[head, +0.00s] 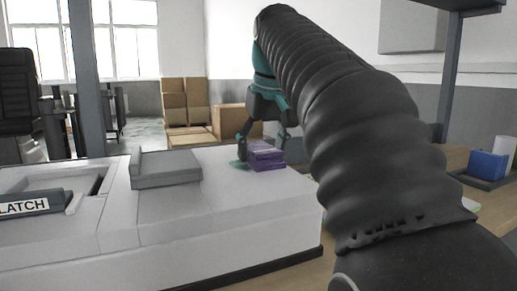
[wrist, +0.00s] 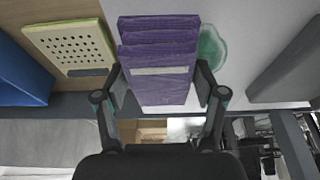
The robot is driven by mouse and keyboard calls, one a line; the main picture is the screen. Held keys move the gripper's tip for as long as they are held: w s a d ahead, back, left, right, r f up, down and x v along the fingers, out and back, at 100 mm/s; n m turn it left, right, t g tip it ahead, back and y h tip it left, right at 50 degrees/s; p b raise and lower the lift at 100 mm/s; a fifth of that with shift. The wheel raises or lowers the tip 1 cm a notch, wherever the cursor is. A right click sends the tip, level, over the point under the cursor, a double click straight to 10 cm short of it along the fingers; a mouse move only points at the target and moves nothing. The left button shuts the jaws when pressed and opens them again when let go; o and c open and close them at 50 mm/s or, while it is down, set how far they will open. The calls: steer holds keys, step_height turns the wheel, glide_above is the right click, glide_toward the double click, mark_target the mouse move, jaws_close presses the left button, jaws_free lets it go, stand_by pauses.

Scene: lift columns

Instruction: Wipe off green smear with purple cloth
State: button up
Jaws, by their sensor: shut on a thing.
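The purple cloth (wrist: 160,55) is a folded, ribbed block with a pale band; it also shows in the head view (head: 267,157). My gripper (wrist: 163,92) is shut on the cloth, one finger on each side. It holds the cloth at the top of the white surface (head: 225,190). The green smear (wrist: 211,48) is a pale green patch just right of the cloth in the wrist view. In the head view the smear (head: 238,165) shows as a small patch left of the cloth. I cannot tell whether the cloth touches the surface.
A grey raised block (head: 165,170) stands on the white surface, left of the smear. A part labelled LATCH (head: 30,203) is farther left. A perforated yellow-edged board (wrist: 72,47) and a blue object (wrist: 22,75) lie beyond the white surface's edge. Bare white surface lies around the smear.

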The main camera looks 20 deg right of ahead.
mark_target(221, 162)
steer(key=shift+a+f, duration=0.1)
steer(key=shift+a, duration=1.85)
steer(key=shift+a, duration=1.8)
steer(key=shift+w+r, duration=0.2)
steer(key=shift+w, duration=1.1)
steer(key=shift+d+f, duration=0.1)
steer(key=shift+d, duration=3.75)
steer(key=shift+a, duration=0.15)
steer(key=shift+a, duration=3.7)
